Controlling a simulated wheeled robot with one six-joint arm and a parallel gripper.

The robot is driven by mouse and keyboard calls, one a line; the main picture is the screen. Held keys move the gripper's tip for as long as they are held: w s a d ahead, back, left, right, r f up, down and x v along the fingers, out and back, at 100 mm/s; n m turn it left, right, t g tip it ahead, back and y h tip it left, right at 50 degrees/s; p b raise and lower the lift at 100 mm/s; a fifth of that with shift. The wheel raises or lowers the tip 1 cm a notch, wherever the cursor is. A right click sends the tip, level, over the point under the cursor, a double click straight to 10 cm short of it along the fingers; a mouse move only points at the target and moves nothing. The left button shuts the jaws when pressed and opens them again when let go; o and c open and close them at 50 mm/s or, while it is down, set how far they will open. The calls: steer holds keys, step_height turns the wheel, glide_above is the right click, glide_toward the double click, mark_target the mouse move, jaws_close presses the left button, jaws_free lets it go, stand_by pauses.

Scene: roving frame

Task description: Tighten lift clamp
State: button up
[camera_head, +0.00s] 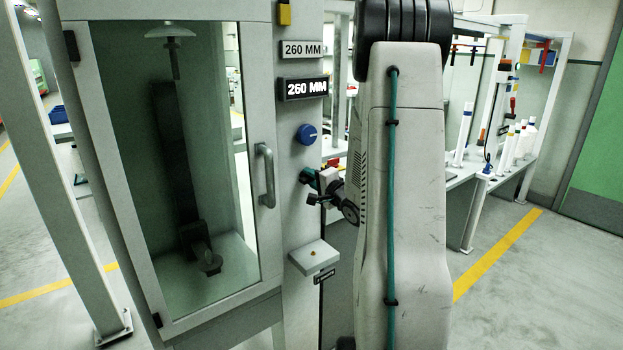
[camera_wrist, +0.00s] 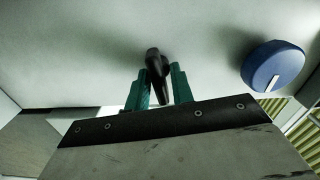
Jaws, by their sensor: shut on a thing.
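The lift clamp shows in the wrist view as a black lever (camera_wrist: 154,64) standing out from a pale panel. My gripper (camera_wrist: 159,88) has its two teal fingers shut on this lever, one on each side. In the head view my gripper (camera_head: 311,180) is at the grey column of the cabinet, below the blue knob. The lever is small there and partly hidden by the fingers and wrist, so its exact angle is hard to tell.
A round blue knob (camera_head: 306,134) sits just above, also at right in the wrist view (camera_wrist: 272,66). Two displays (camera_head: 302,89) read 260 MM. The glass door (camera_head: 180,150) with its handle (camera_head: 265,175) is left. A small ledge (camera_head: 314,257) juts out below.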

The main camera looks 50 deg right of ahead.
steer(key=shift+f+m, duration=0.1)
steer(key=shift+m, duration=0.8)
steer(key=o, duration=0.7)
steer(key=shift+s, duration=0.1)
steer(key=v, duration=0.7)
steer(key=shift+s, duration=0.35)
